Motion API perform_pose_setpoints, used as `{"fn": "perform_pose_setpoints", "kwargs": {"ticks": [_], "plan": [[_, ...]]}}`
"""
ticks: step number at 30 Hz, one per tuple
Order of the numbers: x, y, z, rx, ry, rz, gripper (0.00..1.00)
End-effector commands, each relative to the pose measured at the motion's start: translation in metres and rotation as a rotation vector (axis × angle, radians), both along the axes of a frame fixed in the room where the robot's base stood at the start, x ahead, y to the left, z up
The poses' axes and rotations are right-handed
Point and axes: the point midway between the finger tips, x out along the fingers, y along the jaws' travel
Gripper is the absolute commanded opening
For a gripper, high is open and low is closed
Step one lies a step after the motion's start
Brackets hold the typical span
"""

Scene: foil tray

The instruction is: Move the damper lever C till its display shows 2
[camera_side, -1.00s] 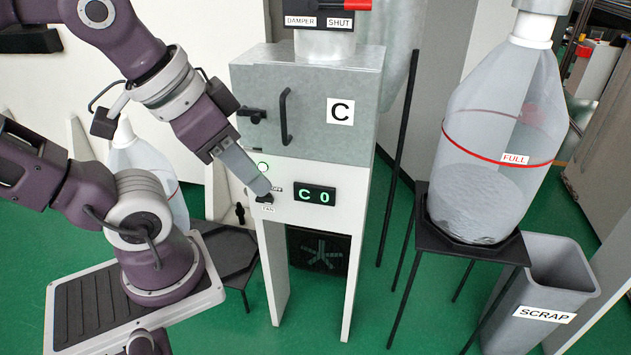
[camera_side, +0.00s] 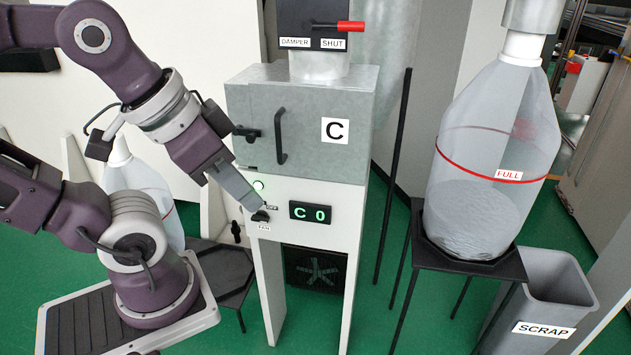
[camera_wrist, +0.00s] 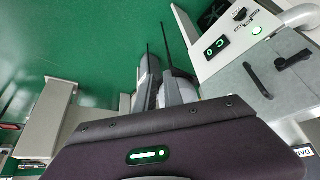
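Damper lever C, with its red handle (camera_side: 350,26), sticks out level to the right at the top of the unit in the side view, above a "SHUT" label. Unit C's display (camera_side: 310,212) reads "C 0" in green; it also shows in the wrist view (camera_wrist: 214,48).
Unit C's grey box (camera_side: 300,110) has a black door handle (camera_side: 281,135). A clear bag marked FULL (camera_side: 495,150) stands on a black stand (camera_side: 470,262) to the right. A grey scrap bin (camera_side: 540,300) is at lower right. A fan (camera_side: 315,268) sits below the display.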

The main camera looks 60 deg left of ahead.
Motion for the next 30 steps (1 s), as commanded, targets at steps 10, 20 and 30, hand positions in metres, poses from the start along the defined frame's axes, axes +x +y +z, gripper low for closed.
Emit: {"fn": "perform_pose_setpoints", "kwargs": {"ticks": [10,20,30], "plan": [[0.075,0.05,0.052,0.72,0.112,-0.759,0.0],[0.217,0.09,0.148,1.682,0.642,-1.733,0.0],[0.252,0.121,0.129,1.719,0.692,-1.776,0.0]]}}
